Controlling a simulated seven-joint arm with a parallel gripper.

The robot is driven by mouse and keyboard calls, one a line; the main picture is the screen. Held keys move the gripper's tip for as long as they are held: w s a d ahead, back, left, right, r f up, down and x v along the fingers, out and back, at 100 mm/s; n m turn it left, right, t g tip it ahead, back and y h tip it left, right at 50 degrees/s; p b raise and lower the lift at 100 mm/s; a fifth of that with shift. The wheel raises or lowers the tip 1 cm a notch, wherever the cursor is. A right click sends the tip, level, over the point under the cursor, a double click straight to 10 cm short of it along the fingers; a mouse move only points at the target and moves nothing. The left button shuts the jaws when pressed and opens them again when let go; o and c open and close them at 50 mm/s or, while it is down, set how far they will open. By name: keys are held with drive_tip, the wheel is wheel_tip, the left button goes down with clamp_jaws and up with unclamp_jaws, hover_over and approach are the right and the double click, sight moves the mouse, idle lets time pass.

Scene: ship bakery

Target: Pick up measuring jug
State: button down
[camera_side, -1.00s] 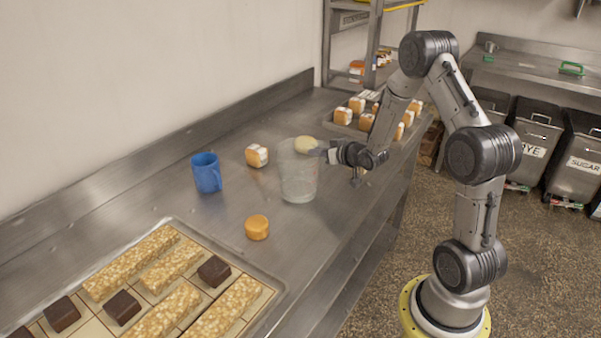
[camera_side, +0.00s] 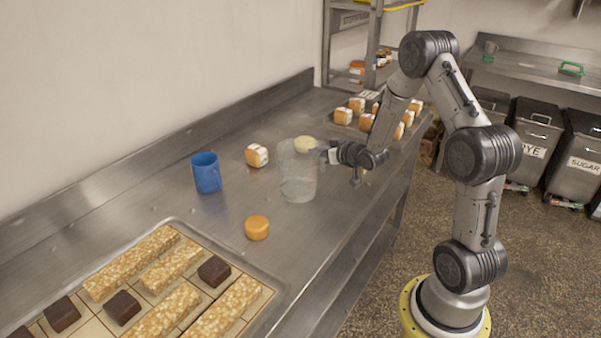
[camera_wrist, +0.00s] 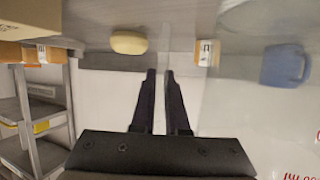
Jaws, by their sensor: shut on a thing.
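The measuring jug (camera_side: 298,184) is clear and stands about upright at the middle of the steel counter in the side view. Whether its base touches the counter is hard to tell. My gripper (camera_side: 328,152) is at the jug's upper right side and shut on it. The exact spot held is hard to see through the clear material. In the wrist view my gripper's two dark fingers (camera_wrist: 159,72) are close together. Red markings (camera_wrist: 300,178), probably the jug's, show at the lower right there.
A blue mug (camera_side: 207,173) and a wrapped bread piece (camera_side: 257,155) stand left of the jug. A pale yellow bun (camera_side: 305,144) is behind its rim. An orange round item (camera_side: 257,227) lies in front. Trays (camera_side: 270,285) hold baked goods at front left and behind my gripper.

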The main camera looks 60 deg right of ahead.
drive_tip(key=shift+r, duration=0.25)
